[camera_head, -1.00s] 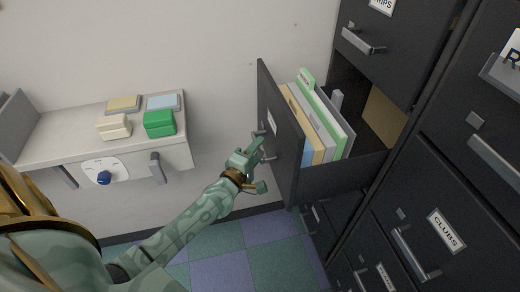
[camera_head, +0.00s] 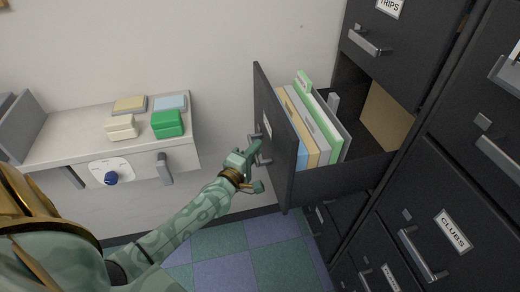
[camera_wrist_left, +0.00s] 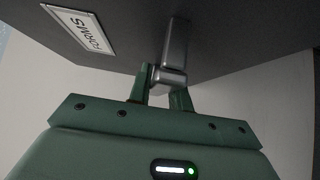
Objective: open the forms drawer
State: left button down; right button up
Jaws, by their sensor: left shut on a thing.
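The forms drawer (camera_head: 270,135) is pulled well out of the dark cabinet in the head view, with its folders (camera_head: 312,135) showing inside. Its label (camera_wrist_left: 84,28) reads FORMS in the left wrist view. My left gripper (camera_head: 255,160) is at the drawer's front, shut on its metal handle (camera_wrist_left: 175,52). In the left wrist view the fingers (camera_wrist_left: 165,88) close around one end of the handle. My right gripper is not in view.
Other closed drawers stand to the right, including one labelled CLUBS (camera_head: 453,231) and one labelled TRIPS (camera_head: 390,8). Tiled floor (camera_head: 240,255) lies clear below.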

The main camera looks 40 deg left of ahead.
pick_arm(q)
jog(key=s+a, duration=0.7)
jog(key=s, duration=0.1)
jog(key=shift+s, duration=0.3)
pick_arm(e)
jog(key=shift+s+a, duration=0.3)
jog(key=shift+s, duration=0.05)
pick_arm(q)
jog(key=shift+f, duration=0.1)
jog(key=c, duration=1.3)
grip_release()
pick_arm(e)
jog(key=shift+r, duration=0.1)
pick_arm(q)
jog(key=s+p, duration=0.1)
jog(key=s, duration=0.4)
jog(key=s+p, duration=0.1)
jog(key=s, duration=0.4)
jog(key=s+d+p, duration=0.1)
jog(key=s, duration=0.5)
jog(key=shift+s+d, duration=0.1)
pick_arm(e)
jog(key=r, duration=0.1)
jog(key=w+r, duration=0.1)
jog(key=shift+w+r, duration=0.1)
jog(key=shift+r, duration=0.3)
